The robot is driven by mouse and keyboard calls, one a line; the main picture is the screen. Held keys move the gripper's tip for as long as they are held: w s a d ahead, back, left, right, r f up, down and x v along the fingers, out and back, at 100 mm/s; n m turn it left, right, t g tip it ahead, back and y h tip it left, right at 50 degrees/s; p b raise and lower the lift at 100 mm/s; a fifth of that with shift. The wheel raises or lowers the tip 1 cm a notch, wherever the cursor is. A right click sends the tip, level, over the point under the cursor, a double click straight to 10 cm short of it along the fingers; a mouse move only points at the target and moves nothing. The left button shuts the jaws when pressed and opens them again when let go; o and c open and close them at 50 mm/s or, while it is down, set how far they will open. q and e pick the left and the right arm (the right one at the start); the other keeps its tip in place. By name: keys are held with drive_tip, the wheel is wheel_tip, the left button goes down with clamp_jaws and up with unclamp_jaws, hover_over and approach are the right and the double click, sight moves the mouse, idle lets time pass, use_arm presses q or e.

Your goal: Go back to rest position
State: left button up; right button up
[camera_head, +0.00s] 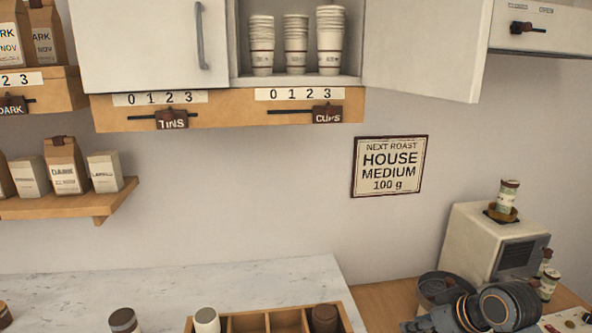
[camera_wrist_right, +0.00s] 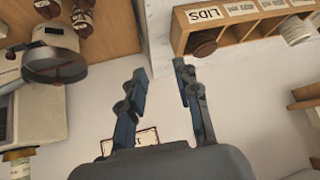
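My right arm comes in at the lower right of the head view, in front of the white machine, and partly hides its base. In the right wrist view my right gripper (camera_wrist_right: 162,75) has its two fingers spread apart with nothing between them. The gap shows only wall and counter behind. My left gripper is in neither view.
The white machine (camera_head: 480,245) with a jar (camera_head: 508,194) on top and a dark round pan (camera_head: 444,288) stand close to my right arm. A wooden divided box (camera_head: 240,322) is at the bottom middle. An open cabinet door (camera_head: 425,45) juts out above.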

drive_tip(key=s+a+f+g+h, duration=0.2)
drive_tip(key=s+a+f, duration=0.1)
drive_tip(key=s+f, duration=1)
drive_tip(key=s+a+f+m+g+h, duration=0.1)
drive_tip(key=s+f, duration=0.1)
drive_tip(key=s, duration=0.6)
drive_tip(key=s+a+f+m, duration=0.1)
drive_tip(key=s+f, duration=0.1)
drive_tip(key=s, duration=0.6)
wheel_tip(320, 180, down, 31)
drive_tip(key=s+g+b, duration=0.2)
drive_tip(key=s+b, duration=0.1)
drive_tip(key=b, duration=0.1)
drive_tip(key=s+d+f+b, duration=0.2)
drive_tip(key=s+d+f, duration=0.1)
drive_tip(key=s+f, duration=1.3)
drive_tip(key=shift+f+g+h, duration=0.3)
drive_tip(key=shift+f+g, duration=0.1)
drive_tip(key=shift+f, duration=0.25)
drive_tip(key=shift+w+d, duration=0.1)
